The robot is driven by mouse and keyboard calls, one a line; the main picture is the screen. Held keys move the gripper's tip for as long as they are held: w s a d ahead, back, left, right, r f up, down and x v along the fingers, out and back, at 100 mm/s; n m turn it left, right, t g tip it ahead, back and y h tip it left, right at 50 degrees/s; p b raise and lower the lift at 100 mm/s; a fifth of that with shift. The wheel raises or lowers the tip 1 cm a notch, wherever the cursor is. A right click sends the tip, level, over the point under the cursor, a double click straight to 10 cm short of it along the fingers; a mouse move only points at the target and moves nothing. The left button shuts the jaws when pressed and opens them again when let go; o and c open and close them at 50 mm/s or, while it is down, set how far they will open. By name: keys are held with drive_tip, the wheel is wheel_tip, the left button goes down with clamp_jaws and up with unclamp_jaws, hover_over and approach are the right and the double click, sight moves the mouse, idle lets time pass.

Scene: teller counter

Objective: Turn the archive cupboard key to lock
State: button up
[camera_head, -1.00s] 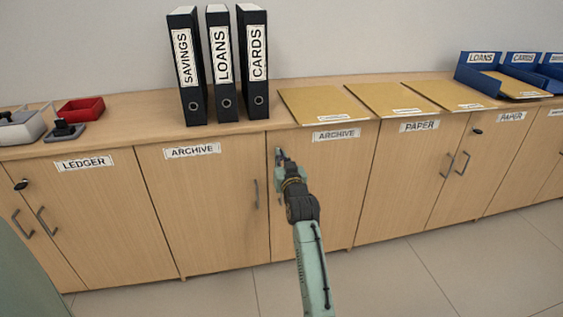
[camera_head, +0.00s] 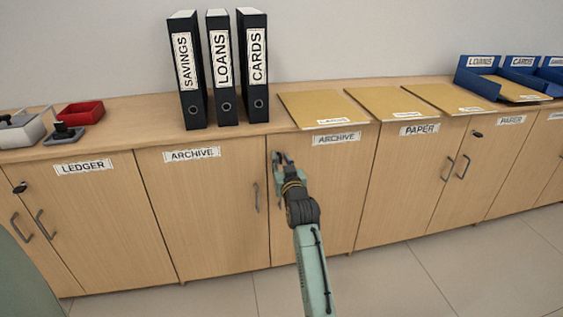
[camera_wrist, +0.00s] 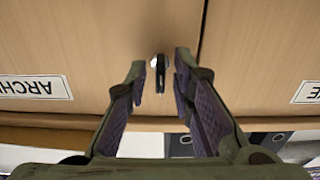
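The archive cupboard is the light wood unit with two doors, left (camera_head: 200,220) and right (camera_head: 325,200), each labelled ARCHIVE. Its key (camera_wrist: 160,76) shows in the wrist view as a small dark piece at a shiny lock, close to the seam between the doors. The key looks edge-on, its long side running up and down the picture. My gripper (camera_head: 278,156) is at the upper part of this seam. In the wrist view my gripper (camera_wrist: 160,82) is open, one finger on each side of the key with gaps visible. In the head view my gripper hides the key.
Black binders (camera_head: 222,70) stand on the counter above the left door. Tan folders (camera_head: 320,108) lie above the right door, their edges near the front. Ledger (camera_head: 95,220) and paper (camera_head: 410,190) cupboards flank the archive one. A handle (camera_head: 256,197) sticks out below left.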

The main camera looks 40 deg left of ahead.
sight(281, 132)
drive_tip(key=shift+r, duration=0.1)
wheel_tip(281, 132, up, 10)
drive_tip(key=shift+f, duration=0.1)
idle(0.5)
idle(0.4)
